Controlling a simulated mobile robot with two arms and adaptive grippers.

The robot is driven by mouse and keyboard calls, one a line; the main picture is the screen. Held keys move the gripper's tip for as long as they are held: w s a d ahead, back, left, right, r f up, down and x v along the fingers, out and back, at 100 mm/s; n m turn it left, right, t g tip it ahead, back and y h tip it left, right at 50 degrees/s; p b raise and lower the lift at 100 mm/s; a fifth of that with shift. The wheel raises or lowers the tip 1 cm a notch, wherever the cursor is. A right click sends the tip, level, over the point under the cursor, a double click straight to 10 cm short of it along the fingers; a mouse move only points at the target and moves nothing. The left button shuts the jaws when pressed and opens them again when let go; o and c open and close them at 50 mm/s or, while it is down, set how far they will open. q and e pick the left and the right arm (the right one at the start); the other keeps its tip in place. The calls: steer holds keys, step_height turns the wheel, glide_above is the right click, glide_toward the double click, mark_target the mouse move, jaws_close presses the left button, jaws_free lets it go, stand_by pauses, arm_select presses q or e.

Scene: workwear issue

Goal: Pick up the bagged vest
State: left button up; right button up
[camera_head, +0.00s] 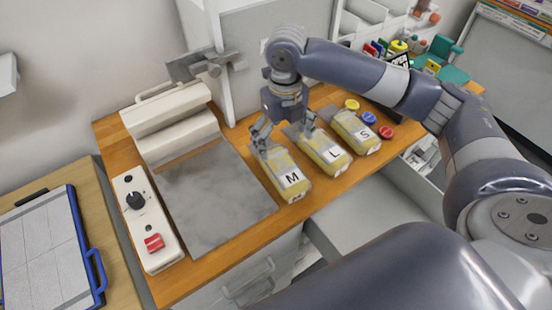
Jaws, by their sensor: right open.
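Three yellow bagged vests lie in a row on the wooden counter. The one labelled M (274,163) is leftmost, the one labelled L (321,150) is in the middle, and the one labelled S (349,123) is on the right. My right gripper (285,138) points down with its fingers spread, at the back ends of the M and L bags. One finger overlaps the back of the M bag and the other is near the back of the L bag. I cannot tell whether it touches either. Nothing shows held in it. My left gripper is out of view.
A heat-press-like machine with a grey plate (210,195) and a control box (146,222) stands left of the bags. A white panel (262,65) rises behind the gripper. Yellow, blue and red discs (369,118) lie at right. A blue-edged board (45,245) is at far left.

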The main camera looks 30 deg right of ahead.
glide_above(283, 166)
steer(key=f, duration=0.4)
steer(key=shift+s+d+p, duration=0.1)
steer(key=shift+d+p, duration=0.1)
steer(key=shift+p, duration=0.15)
steer(key=shift+f, duration=0.35)
step_height(283, 166, down, 4)
steer(key=shift+a+f+p, duration=0.15)
steer(key=shift+f+p, duration=0.1)
steer(key=shift+p, duration=0.7)
steer(key=shift+f, duration=0.2)
steer(key=shift+w, duration=0.2)
steer(key=shift+c, duration=1.4)
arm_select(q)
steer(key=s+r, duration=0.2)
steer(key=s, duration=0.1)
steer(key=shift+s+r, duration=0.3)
arm_select(e)
steer(key=c, duration=0.9)
